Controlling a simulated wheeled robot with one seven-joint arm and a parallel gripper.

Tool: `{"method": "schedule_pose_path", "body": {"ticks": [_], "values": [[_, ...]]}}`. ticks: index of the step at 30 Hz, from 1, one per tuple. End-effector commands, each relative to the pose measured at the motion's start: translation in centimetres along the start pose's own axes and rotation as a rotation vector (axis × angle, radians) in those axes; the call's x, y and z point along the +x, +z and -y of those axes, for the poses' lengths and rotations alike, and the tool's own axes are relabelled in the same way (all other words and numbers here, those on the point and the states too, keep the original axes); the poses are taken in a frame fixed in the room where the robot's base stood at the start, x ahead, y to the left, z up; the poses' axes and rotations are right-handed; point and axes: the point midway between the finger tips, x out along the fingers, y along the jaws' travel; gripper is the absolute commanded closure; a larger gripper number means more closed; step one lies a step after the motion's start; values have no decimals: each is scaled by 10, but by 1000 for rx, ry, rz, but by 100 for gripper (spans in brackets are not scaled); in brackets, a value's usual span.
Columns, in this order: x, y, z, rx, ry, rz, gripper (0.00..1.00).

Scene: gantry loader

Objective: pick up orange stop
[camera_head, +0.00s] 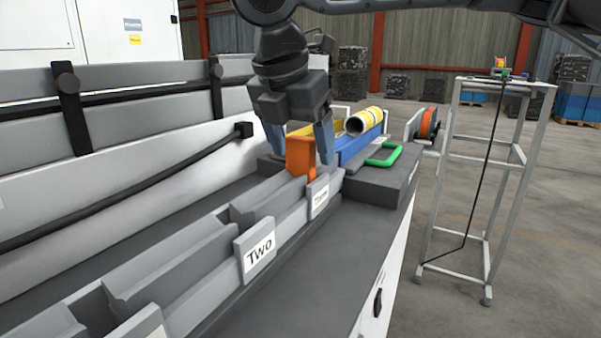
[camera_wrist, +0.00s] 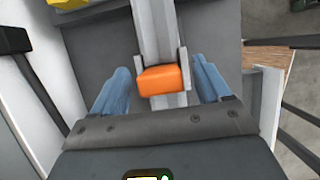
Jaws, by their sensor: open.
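The orange stop (camera_head: 299,156) is a small block standing upright at the far end of the grey channel, beside a labelled plate (camera_head: 318,197). In the wrist view the orange stop (camera_wrist: 163,80) sits between the blue fingers, near the middle. My gripper (camera_head: 299,158) points down over the stop, with one blue finger on each side of it. It is open, and the wrist view (camera_wrist: 163,88) shows gaps between the stop and both fingers. The lower part of the stop is hidden by the channel wall in the head view.
A grey channel with a plate marked "Two" (camera_head: 255,248) runs toward the front left. Behind the stop are a blue tray (camera_head: 352,150), a yellow roll (camera_head: 364,121) and a green handle (camera_head: 385,155). A white rack (camera_head: 506,86) stands on the floor at right.

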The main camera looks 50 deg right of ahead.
Motion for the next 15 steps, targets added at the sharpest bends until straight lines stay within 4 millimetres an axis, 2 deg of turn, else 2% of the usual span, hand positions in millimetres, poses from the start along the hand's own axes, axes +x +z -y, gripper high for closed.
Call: {"method": "schedule_pose_path", "body": {"ticks": [3, 15], "values": [[0, 0, 0, 0, 0, 0, 23], [0, 0, 0, 0, 0, 0, 62]]}}
